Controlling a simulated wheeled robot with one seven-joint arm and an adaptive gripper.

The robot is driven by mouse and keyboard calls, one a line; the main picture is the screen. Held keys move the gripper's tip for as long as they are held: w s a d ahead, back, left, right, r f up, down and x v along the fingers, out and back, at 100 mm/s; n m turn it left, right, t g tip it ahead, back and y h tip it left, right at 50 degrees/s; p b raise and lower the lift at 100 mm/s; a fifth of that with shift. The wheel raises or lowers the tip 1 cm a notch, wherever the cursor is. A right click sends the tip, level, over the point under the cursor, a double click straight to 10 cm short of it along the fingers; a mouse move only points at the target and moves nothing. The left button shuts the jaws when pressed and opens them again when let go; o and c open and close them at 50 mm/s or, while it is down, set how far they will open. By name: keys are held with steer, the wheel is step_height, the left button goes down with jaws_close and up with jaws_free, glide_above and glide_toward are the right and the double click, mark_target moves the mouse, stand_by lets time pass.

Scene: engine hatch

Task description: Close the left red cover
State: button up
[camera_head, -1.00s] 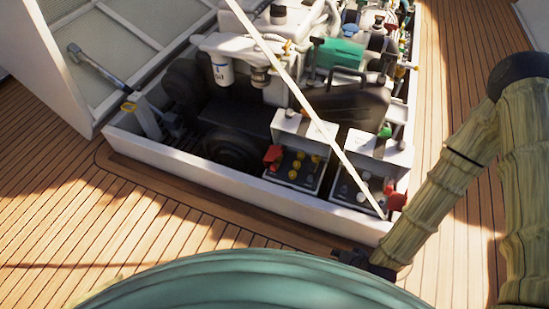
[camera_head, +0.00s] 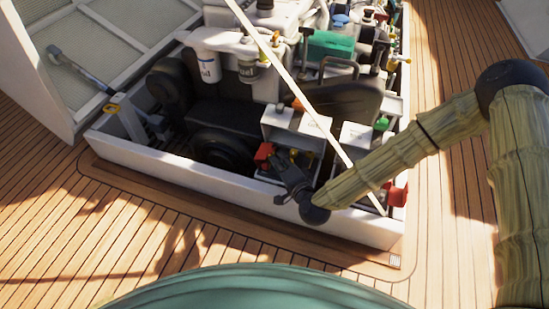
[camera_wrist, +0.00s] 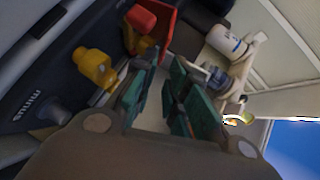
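The left red cover (camera_head: 264,155) is at the left end of the left battery and appears raised. In the wrist view the red cover (camera_wrist: 167,25) is just beyond my fingertips, with an orange-brown part beside it. My gripper (camera_head: 280,161) is over the left battery, close to the right of this cover. In the wrist view my gripper (camera_wrist: 164,75) has its teal finger pads a little apart, with nothing seen between them. I cannot tell whether a finger touches the cover. A second red cover (camera_head: 397,195) is at the right battery.
Yellow caps (camera_wrist: 95,66) are close to the fingers in the wrist view. A thin pale strut (camera_head: 295,90) slants across the hatch, right of my gripper. The white hatch wall (camera_head: 230,193) runs along the front. White filters (camera_head: 207,66) stand behind.

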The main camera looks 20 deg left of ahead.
mark_target(273, 152)
steer(key=shift+b+x, duration=0.85)
steer(key=shift+x, duration=1.55)
steer(key=shift+c, duration=0.2)
jaws_close()
